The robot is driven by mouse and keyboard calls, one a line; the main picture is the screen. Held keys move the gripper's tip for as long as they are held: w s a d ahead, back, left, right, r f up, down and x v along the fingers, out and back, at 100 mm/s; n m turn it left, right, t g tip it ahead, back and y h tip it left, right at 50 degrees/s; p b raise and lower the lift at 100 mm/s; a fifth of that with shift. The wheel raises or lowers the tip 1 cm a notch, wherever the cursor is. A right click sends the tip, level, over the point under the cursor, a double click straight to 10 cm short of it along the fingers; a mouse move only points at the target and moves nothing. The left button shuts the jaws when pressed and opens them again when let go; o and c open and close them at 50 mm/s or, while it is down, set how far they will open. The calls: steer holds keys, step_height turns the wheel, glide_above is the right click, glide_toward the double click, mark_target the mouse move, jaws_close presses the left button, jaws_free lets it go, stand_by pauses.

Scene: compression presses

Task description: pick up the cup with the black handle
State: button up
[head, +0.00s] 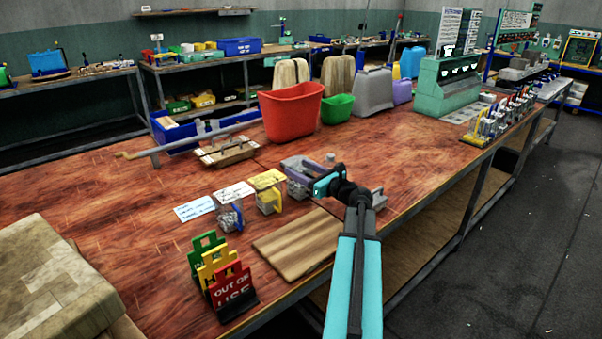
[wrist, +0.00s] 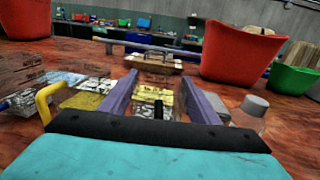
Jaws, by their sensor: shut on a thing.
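In the wrist view, a clear cup with a black handle (wrist: 158,106) is between the two purple fingers of my gripper (wrist: 158,92), which is shut on it. The black handle points back towards the wrist. In the head view my gripper (head: 297,173) is low over the wooden bench, and the cup is hard to make out there. I cannot tell whether the cup still touches the bench. A clear cup with a yellow handle (head: 268,203) and one with a blue handle (head: 230,215) stand to the left; the yellow handle also shows in the wrist view (wrist: 46,102).
A clear container with a grey cap (wrist: 252,108) is close right of my fingers. A red bin (head: 290,112), a green bin (head: 337,108) and a lever press (head: 225,150) stand beyond.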

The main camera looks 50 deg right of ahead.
steer(key=shift+r, duration=0.3)
step_height(320, 180, up, 9)
stand_by(1.0)
steer(key=shift+r, duration=0.15)
steer(key=shift+s, duration=0.1)
stand_by(0.6)
